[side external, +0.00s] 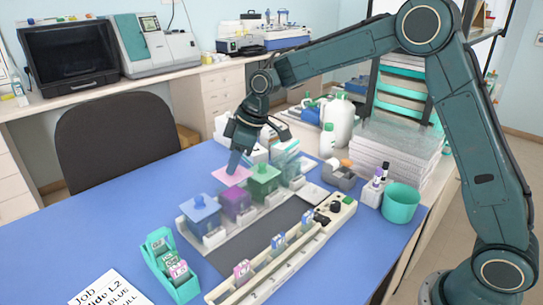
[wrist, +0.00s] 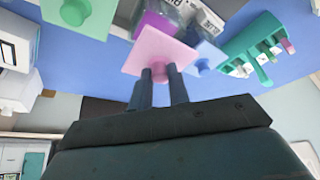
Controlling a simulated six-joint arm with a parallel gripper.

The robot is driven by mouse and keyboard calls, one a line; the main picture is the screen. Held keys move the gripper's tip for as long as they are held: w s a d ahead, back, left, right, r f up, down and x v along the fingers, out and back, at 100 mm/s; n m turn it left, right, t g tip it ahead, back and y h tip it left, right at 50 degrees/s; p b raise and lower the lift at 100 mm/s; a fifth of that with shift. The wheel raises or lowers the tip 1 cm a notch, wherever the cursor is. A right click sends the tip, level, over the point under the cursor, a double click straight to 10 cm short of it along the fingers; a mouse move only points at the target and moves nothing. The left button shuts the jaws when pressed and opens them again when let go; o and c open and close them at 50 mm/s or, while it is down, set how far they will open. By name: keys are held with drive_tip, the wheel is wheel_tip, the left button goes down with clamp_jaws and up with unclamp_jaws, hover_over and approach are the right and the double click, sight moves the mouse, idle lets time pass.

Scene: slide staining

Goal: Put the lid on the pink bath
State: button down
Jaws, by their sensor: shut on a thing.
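My gripper (side external: 235,165) is shut on the pink lid (side external: 230,176), a flat square plate, and holds it near the row of baths. In the wrist view the lid (wrist: 158,47) sits at the tips of the two fingers (wrist: 160,72). The pink bath (side external: 237,203), magenta in colour, stands between the blue-lidded bath (side external: 200,213) and the green-lidded bath (side external: 264,178). It also shows past the lid in the wrist view (wrist: 153,25), with no lid seen on it. The lid appears behind and above the bath in the side view; the exact gap is unclear.
A teal slide rack (side external: 170,268) with slides stands at the front left, beside a printed job card (side external: 112,290). A pale rail (side external: 285,262) with several slides lies in front. A teal cup (side external: 401,203) stands at right. Blue table is clear at left.

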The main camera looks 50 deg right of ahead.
sight(236, 171)
drive_tip(key=shift+f, duration=0.15)
drive_tip(key=shift+f, duration=1.65)
drive_tip(key=shift+f, duration=0.35)
drive_tip(key=c, duration=1.3)
unclamp_jaws()
drive_tip(key=shift+o, duration=0.2)
drive_tip(key=shift+r, duration=0.1)
drive_tip(key=v, duration=1.3)
drive_tip(key=shift+r, duration=0.3)
drive_tip(key=shift+s+d, duration=0.1)
drive_tip(key=shift+s, duration=0.05)
